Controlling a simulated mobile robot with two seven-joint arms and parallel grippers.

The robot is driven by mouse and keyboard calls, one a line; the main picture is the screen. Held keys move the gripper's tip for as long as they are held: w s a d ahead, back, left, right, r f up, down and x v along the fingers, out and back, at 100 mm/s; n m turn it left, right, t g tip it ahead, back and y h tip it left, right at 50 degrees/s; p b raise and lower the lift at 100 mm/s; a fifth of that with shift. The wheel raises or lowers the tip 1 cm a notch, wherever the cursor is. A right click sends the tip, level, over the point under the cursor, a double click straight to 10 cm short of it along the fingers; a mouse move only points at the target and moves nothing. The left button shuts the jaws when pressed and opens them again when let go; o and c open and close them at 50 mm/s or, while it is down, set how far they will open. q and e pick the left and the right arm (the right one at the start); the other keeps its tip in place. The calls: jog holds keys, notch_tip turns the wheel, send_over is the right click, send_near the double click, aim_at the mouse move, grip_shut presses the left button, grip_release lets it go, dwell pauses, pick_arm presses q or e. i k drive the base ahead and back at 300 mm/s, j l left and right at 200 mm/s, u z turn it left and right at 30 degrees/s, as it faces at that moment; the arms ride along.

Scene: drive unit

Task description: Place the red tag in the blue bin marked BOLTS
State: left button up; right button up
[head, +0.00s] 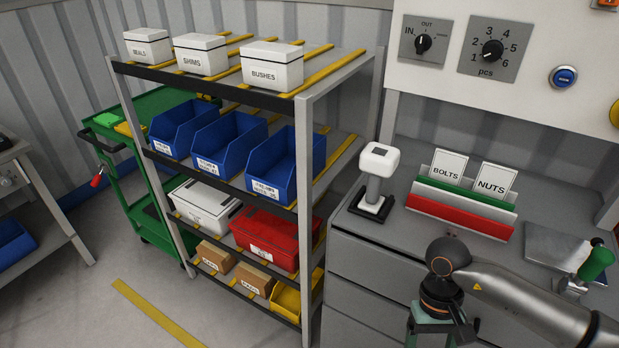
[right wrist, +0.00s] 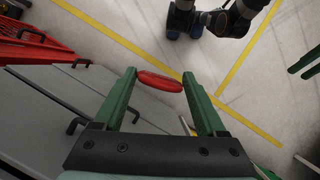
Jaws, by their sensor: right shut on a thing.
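My right gripper (right wrist: 160,84) is shut on the red tag (right wrist: 160,82), a small rounded red piece held across between its green fingertips. In the head view my right gripper (head: 432,332) points down in front of the grey drawers at the bottom, and the tag is hidden there. Three blue bins stand on the rack's second shelf: a left one (head: 178,128), a middle one (head: 226,145) and a right one (head: 284,165). A card reading BOLTS (head: 447,168) stands in a holder on the worktop.
White boxes (head: 272,66) stand on the rack's top shelf. A red box (head: 268,238) and a white one (head: 205,206) sit below the blue bins. A black-and-white device (head: 376,182) stands on the worktop (head: 360,225) beside the rack. Open floor (head: 110,300) lies at front left.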

aim_at(170, 152)
jog(key=i+j+z, duration=0.1)
jog(key=j, duration=0.85)
jog(key=i+j+z, duration=0.15)
jog(key=j, duration=0.8)
jog(key=i+j+z, duration=0.1)
jog(key=i+j, duration=0.15)
jog(key=j, duration=0.75)
jog(key=j+z, duration=0.1)
jog(key=j, duration=0.85)
jog(key=i+j, duration=0.15)
jog(key=j, duration=0.6)
jog(key=i+j+z, duration=0.15)
jog(key=j, duration=1.4)
jog(key=i+z, duration=0.05)
